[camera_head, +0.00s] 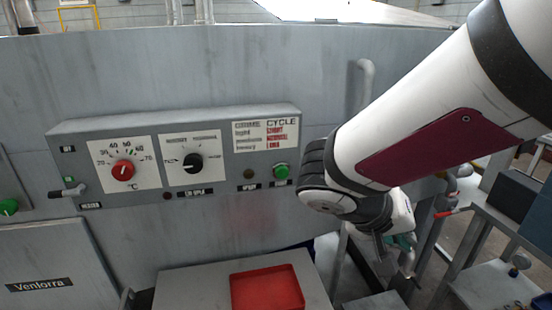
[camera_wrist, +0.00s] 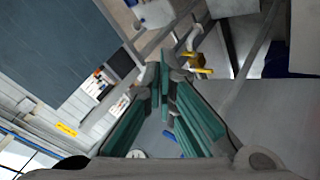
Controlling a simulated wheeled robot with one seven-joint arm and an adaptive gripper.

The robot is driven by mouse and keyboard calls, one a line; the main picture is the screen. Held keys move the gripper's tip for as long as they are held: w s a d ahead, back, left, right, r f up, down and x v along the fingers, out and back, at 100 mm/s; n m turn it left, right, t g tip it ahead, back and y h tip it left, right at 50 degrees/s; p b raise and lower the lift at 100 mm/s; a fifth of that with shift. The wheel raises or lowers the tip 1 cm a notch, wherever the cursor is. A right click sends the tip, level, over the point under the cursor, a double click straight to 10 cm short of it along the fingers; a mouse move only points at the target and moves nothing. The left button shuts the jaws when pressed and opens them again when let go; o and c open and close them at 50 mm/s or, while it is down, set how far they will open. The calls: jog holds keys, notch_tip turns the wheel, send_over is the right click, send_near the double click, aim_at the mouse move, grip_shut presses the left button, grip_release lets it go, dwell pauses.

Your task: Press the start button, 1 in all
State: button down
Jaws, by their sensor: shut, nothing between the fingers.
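A grey control panel (camera_head: 215,160) is fixed to the machine's grey wall in the head view. A round green button (camera_head: 281,171) sits at its lower right, under a card with red and black text. The small label under this button is too small to read. My gripper (camera_head: 402,242) is to the right of the panel and lower than the button, apart from it, pointing downward and partly hidden by my wrist. In the wrist view my gripper's teal fingers (camera_wrist: 168,85) are shut with nothing held. I cannot make out the green button in the wrist view.
The panel also has a red dial (camera_head: 123,170), a black dial (camera_head: 192,163) and a small lever (camera_head: 68,191). Another green knob (camera_head: 9,207) is at far left. A red tray (camera_head: 267,289) lies below the panel. A vertical pipe (camera_head: 365,90) and metal frames stand right.

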aim_at(282, 173)
jog(key=w+a+t+p, duration=0.1)
jog(key=w+a+t, duration=0.2)
jog(key=a, duration=0.3)
jog(key=w+a+n+t+p, duration=0.1)
jog(key=w+a+t, duration=0.1)
jog(key=a, duration=0.3)
jog(key=w+a+f+n+t+p, duration=0.1)
jog(key=w+a+t+p, duration=0.1)
jog(key=a, duration=0.4)
jog(key=shift+w+a+t+y, duration=0.3)
jog(key=shift+w+t+y, duration=0.1)
jog(key=shift+w+t, duration=0.5)
jog(key=shift+f, duration=0.1)
jog(key=w+a+b, duration=0.1)
jog(key=w+b, duration=0.1)
jog(key=w, duration=0.6)
jog(key=shift+w+a+b, duration=0.25)
jog(key=shift+a+b, duration=0.1)
